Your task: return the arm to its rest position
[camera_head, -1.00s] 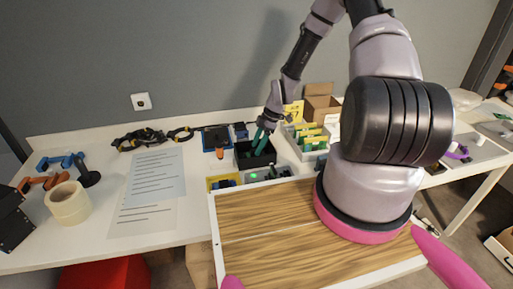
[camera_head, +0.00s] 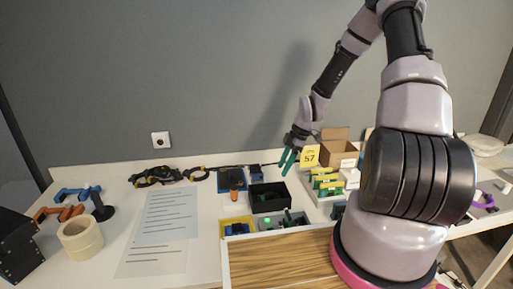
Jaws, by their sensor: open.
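My arm rises at the right of the head view and reaches over to the back of the table. My gripper (camera_head: 287,161), with green fingers, hangs above the black open box (camera_head: 268,198) and to its upper right. The fingers are apart, and I see nothing between them. The gripper appears clear of the box and the table. Part of the bench behind my arm is hidden.
A white tray (camera_head: 313,203) with yellow-green items and a cardboard box (camera_head: 338,150) stand close right of the gripper. A yellow card reading 57 (camera_head: 309,156) is beside them. Paper sheets (camera_head: 165,222) and a tape roll (camera_head: 80,240) lie left. The wall (camera_head: 180,70) is behind.

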